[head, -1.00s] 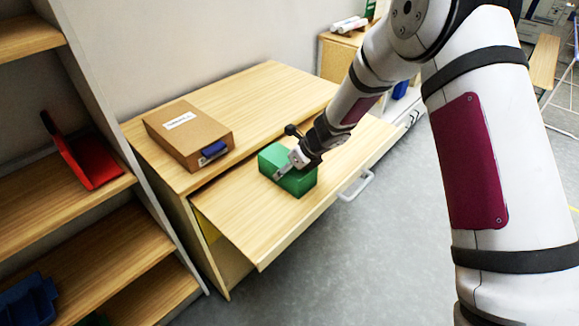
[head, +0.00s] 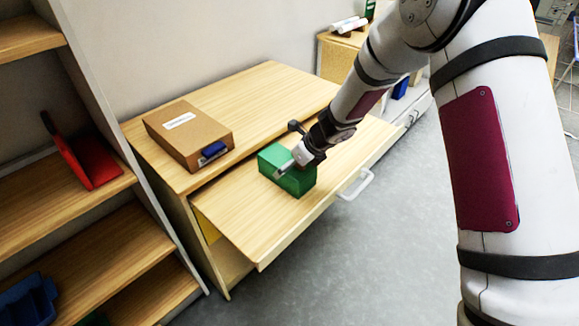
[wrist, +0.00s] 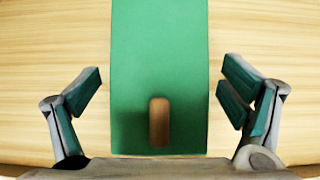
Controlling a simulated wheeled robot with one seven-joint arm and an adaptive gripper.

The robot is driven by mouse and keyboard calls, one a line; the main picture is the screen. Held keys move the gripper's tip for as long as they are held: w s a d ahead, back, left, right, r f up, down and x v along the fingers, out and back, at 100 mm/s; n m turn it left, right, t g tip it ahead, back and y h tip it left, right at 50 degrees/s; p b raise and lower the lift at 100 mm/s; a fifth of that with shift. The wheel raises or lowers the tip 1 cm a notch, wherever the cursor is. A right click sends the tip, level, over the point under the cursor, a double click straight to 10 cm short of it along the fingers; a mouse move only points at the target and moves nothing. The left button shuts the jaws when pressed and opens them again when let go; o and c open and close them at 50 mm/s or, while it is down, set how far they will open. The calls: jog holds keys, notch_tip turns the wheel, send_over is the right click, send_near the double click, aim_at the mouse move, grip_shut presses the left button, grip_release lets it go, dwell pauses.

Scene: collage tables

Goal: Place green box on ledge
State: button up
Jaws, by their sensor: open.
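The green box (head: 298,183) sits on the pulled-out wooden board (head: 245,221) of the low cabinet, near the cabinet's top edge. My gripper (head: 289,168) is right over the box and hides part of its top. In the wrist view the green box (wrist: 160,60) runs up the middle, with a brown oblong mark or piece on it. My gripper (wrist: 160,92) is open, one finger on each side of the box, with wood showing in the gaps. I cannot tell which surface is the ledge.
A brown box (head: 190,135) with a white label and blue tab lies on the cabinet top (head: 262,90). The board has a white handle (head: 357,185); open floor lies in front.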

jog(key=p+v, duration=0.1)
jog(key=v, duration=0.8)
jog(key=shift+s+d+r, duration=0.1)
jog(key=shift+s+r, duration=0.05)
jog(key=shift+r, duration=0.2)
jog(key=w+d+r+m+t+h, duration=0.1)
jog(key=d+r+m+t+h, duration=0.15)
jog(key=d+r+m, duration=0.45)
jog(key=w+d+r+m+t+h, duration=0.1)
jog(key=d+r+m+t, duration=0.2)
jog(key=d+r+m, duration=0.35)
jog(key=s+d+r+m+h, duration=0.4)
jog(key=s+d+r+m, duration=0.5)
jog(key=m, duration=0.4)
jog(key=s+a+m+g+y, duration=0.1)
jog(key=s+m+g, duration=0.1)
jog(key=s+m, duration=0.8)
jog(key=s+a+f+m+g+y, duration=0.1)
jog(key=s+m+g, duration=0.2)
jog(key=s+m, duration=0.7)
jog(key=s, duration=0.7)
jog(key=shift+a+f, duration=0.2)
jog(key=shift+a, duration=0.2)
